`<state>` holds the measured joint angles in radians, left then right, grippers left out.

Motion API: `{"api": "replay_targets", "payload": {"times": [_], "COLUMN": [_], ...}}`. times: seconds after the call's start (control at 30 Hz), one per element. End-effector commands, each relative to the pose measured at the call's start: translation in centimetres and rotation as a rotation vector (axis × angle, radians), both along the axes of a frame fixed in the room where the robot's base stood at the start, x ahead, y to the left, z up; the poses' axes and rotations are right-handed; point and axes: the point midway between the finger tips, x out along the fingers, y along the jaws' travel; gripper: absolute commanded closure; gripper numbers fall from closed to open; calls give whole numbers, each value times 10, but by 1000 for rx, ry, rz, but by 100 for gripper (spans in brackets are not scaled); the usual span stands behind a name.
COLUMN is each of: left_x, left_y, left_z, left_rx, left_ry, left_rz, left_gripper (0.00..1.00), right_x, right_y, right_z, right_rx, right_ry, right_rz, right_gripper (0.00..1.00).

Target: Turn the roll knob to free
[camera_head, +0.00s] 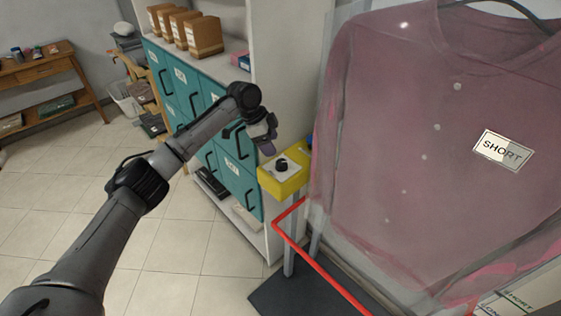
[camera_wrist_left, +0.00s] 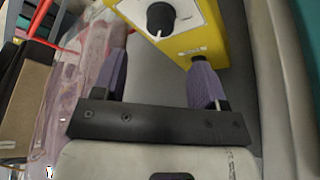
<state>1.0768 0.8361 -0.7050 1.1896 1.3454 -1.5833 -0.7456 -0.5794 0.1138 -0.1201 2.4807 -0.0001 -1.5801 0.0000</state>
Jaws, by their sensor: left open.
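The roll knob (camera_head: 281,165) is a small black dial on the white plate of a yellow control box (camera_head: 284,183), which stands on a grey post. In the left wrist view the knob (camera_wrist_left: 160,18) has a white pointer line aimed toward the fingers; the plate's lettering is too small to read. My left gripper (camera_head: 268,146) is just up and left of the box in the head view. Its two purple fingers (camera_wrist_left: 157,78) are open and empty, pointing toward the box, with the knob beyond the tips and apart from them. My right gripper is out of view.
A bagged maroon shirt (camera_head: 390,130) with a SHORT tag (camera_head: 503,151) hangs right of the box. A red rail (camera_head: 318,262) runs below it. Teal drawers (camera_head: 235,175) stand behind my left arm. The tiled floor (camera_head: 170,265) at left is clear.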

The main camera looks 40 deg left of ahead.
Motion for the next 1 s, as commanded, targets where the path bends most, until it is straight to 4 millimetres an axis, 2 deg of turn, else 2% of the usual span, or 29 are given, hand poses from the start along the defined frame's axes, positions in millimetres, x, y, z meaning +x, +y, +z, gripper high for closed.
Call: {"api": "replay_targets", "payload": {"times": [0.03, 0.2, 0.4, 0.63, 1.0], "left_x": [2, 9, 15, 19, 19], "left_y": [-4, -13, -20, -25, -26], "left_z": [-11, -39, -62, -76, -78], "left_rx": [0, 0, 1, 0, 1], "left_ry": [3, 3, 2, 1, 0], "left_rz": [-1, -1, 1, 2, 1], "left_gripper": [34, 34, 34, 34, 34], "right_x": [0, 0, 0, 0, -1], "right_y": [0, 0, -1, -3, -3], "right_z": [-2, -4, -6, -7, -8], "right_rx": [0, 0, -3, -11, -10], "right_ry": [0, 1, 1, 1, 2], "right_rz": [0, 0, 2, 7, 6], "right_gripper": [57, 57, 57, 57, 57]}}
